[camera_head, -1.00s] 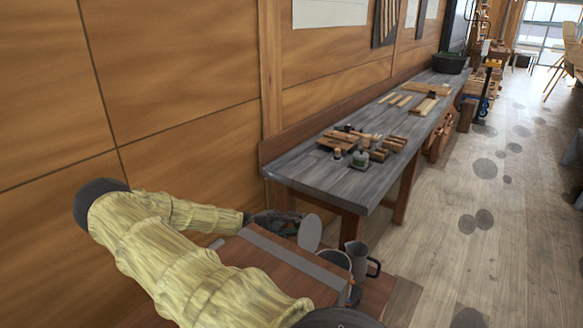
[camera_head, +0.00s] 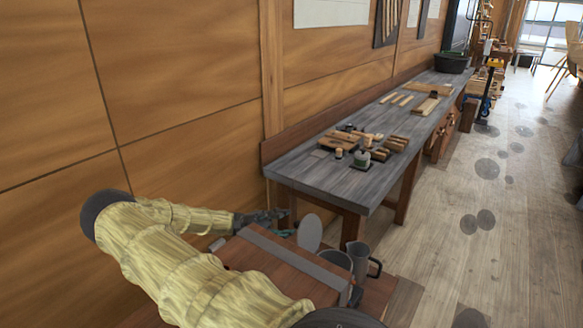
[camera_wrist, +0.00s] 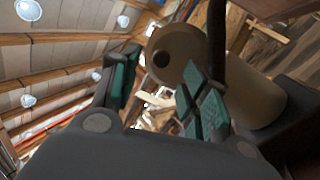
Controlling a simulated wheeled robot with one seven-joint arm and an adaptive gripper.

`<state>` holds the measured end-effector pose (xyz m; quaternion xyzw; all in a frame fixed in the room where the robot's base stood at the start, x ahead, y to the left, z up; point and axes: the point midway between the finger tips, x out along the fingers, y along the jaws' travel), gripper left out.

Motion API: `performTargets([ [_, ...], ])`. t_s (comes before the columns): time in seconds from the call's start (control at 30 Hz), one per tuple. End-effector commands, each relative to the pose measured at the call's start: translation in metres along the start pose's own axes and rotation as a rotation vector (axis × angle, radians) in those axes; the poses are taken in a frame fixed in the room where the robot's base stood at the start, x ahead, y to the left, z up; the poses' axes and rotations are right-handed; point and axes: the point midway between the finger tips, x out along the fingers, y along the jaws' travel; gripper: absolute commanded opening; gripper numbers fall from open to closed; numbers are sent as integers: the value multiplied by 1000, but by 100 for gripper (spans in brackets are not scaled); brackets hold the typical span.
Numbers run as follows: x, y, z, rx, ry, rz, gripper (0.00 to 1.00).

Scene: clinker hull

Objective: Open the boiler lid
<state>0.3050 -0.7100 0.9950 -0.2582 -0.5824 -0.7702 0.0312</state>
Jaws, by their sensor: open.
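The boiler looks like a grey round pot (camera_head: 338,259) at the right end of the low wooden box, partly hidden by that box. A flat grey disc, apparently its lid (camera_head: 309,232), stands nearly upright at the pot's left side, raised off its mouth. My gripper (camera_head: 280,221) is behind and left of the disc, seemingly apart from it. In the wrist view my gripper (camera_wrist: 160,95) is open, with teal pads spread and nothing clearly held. Beyond the right finger show a tan disc with a dark round spot (camera_wrist: 188,50) and a tan cylinder (camera_wrist: 255,103), probably the lid and pot.
A wooden box with grey metal straps (camera_head: 262,262) lies under my arm. A grey jug (camera_head: 358,262) stands right of the pot. A long workbench (camera_head: 330,185) with tools and wood pieces runs along the wall. The floor to the right is open.

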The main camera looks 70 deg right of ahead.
Motion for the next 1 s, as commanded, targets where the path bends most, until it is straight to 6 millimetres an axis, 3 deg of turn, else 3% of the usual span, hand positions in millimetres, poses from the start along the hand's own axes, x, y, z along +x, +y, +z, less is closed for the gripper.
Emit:
performTargets([
  [0.2, -38, 0, -1, 1, 1, -1, 45],
  [0.4, -57, 0, -1, 0, 0, 0, 45],
  [1.0, -62, 1, -1, 0, -1, 0, 45],
])
